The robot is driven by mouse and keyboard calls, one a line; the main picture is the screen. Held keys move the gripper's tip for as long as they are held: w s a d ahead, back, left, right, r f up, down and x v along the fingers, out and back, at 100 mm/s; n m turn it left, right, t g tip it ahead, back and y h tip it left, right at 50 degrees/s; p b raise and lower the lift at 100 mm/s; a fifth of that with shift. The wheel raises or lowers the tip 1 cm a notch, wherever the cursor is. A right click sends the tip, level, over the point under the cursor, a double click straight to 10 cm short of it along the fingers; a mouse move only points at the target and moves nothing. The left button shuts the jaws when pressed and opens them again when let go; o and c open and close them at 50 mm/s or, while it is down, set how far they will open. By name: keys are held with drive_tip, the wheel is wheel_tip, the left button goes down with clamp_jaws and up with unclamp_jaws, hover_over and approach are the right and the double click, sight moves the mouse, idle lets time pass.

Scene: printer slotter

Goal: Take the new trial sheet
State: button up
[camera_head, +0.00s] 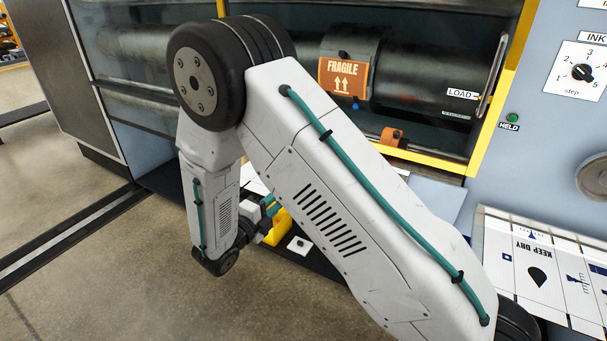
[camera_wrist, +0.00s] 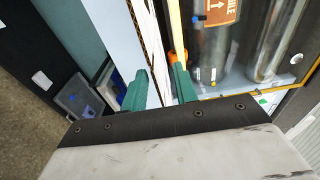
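In the wrist view a pale sheet (camera_wrist: 112,28) with a brown corrugated edge runs down towards my gripper (camera_wrist: 161,88). Its edge lies between the two green fingers, which stand apart. Gaps seem to show beside the edge, so I see no firm grip on it. In the head view my gripper (camera_head: 268,212) is low behind my arm and mostly hidden. Pale sheet-like surfaces (camera_head: 436,196) show behind my arm there; I cannot tell whether they are the same sheet.
The machine's yellow-framed window (camera_head: 425,152) shows a drum with an orange FRAGILE plate (camera_head: 346,78). An orange clamp (camera_head: 393,138) is below the drum. A printed KEEP DRY sheet (camera_head: 528,268) lies at right. A yellow block (camera_head: 282,228) is near my gripper. Open floor (camera_head: 90,270) is at left.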

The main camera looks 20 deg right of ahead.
drive_tip(key=x, duration=0.6)
drive_tip(key=shift+w+d+f, duration=0.1)
drive_tip(key=shift+d+f, duration=0.1)
drive_tip(key=shift+f, duration=0.2)
clamp_jaws()
